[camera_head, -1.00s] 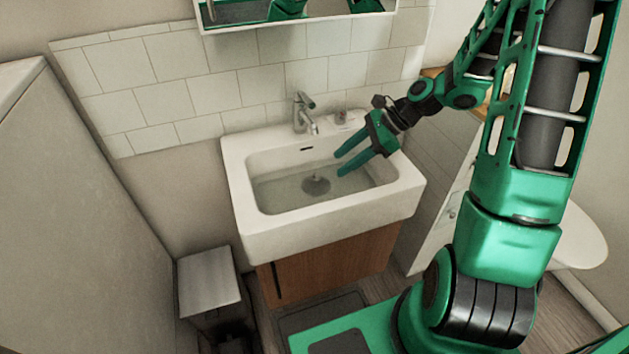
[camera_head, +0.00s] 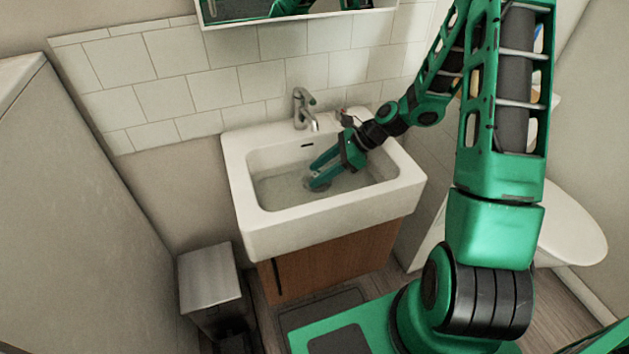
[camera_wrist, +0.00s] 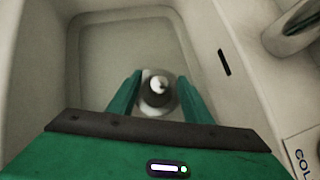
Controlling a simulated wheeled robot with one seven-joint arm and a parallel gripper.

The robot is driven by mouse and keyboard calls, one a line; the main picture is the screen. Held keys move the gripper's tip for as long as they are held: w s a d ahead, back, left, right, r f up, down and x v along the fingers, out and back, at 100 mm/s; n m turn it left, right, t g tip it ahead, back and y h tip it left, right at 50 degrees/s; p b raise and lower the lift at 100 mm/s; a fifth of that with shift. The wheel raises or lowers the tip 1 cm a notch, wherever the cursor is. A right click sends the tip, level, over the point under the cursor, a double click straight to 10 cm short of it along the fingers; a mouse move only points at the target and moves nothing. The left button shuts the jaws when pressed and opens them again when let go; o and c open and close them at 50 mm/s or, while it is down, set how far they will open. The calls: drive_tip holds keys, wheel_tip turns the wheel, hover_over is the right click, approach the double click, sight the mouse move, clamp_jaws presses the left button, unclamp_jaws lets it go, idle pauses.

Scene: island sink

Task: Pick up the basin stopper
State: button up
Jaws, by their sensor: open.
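The basin stopper (camera_wrist: 158,91) is a round grey piece with a bright knob on top, at the bottom of the white basin (camera_head: 245,190). In the wrist view it shows between the two green fingers of my gripper (camera_wrist: 158,88), with a gap on each side. In the head view my gripper (camera_head: 312,176) is inside the basin, its fingertips low over the stopper, which they mostly hide. My gripper is open and holds nothing. I cannot tell the exact height of the fingertips relative to the knob.
The faucet (camera_head: 304,110) stands on the basin's back rim; its spout is at the upper right of the wrist view (camera_wrist: 290,28). The overflow slot (camera_wrist: 224,62) is in the back wall. The basin's left side (camera_head: 270,190) is clear. A bin (camera_head: 212,278) stands below left.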

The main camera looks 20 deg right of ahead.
drive_tip(key=shift+w+a+f, duration=0.1)
drive_tip(key=shift+a+f, duration=0.25)
drive_tip(key=c, duration=1.1)
drive_tip(key=shift+c, duration=0.2)
drive_tip(key=shift+r, duration=0.1)
